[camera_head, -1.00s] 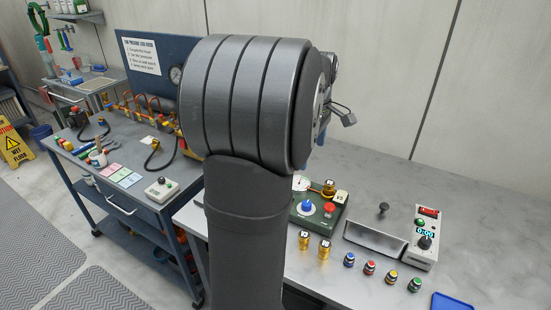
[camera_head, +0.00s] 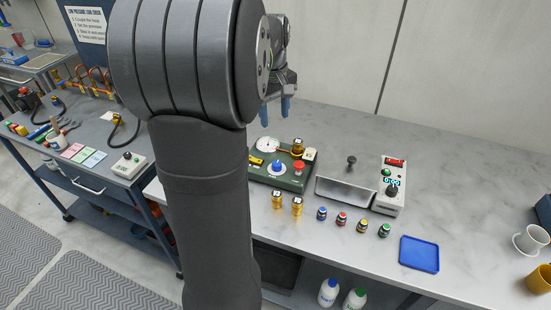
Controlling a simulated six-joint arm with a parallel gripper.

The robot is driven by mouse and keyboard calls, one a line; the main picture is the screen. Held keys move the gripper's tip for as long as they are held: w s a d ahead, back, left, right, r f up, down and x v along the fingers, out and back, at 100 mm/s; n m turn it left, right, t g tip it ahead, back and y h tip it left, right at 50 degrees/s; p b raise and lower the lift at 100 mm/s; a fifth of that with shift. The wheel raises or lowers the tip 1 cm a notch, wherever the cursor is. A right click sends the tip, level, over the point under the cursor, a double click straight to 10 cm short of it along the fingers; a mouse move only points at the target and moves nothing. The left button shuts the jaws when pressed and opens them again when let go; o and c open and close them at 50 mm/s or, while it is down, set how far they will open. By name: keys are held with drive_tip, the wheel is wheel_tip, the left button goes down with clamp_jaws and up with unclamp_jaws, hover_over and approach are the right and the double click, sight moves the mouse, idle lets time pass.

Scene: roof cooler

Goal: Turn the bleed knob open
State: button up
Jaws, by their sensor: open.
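A green panel (camera_head: 265,178) lies on the marble-look bench, partly hidden behind my arm. It carries a blue knob (camera_head: 278,167), a red knob (camera_head: 299,167), a white round gauge (camera_head: 267,144) and a brass fitting (camera_head: 297,147). No label is readable, so I cannot tell which knob is the bleed knob. My gripper (camera_head: 275,111) points down with its blue-tipped fingers apart and empty. In the picture it is above the panel's back edge, clear of the knobs.
Brass weights (camera_head: 297,206) and several coloured-top jars (camera_head: 342,218) stand in front of the panel. A metal tray (camera_head: 345,193) and a control box (camera_head: 389,196) with a display are to its right. A blue tray (camera_head: 419,254) lies further right. The back right of the bench is clear.

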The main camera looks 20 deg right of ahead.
sight(277, 163)
drive_tip(key=f, duration=1.7)
drive_tip(key=shift+d+f, duration=0.2)
drive_tip(key=shift+d, duration=0.15)
drive_tip(key=c, duration=1)
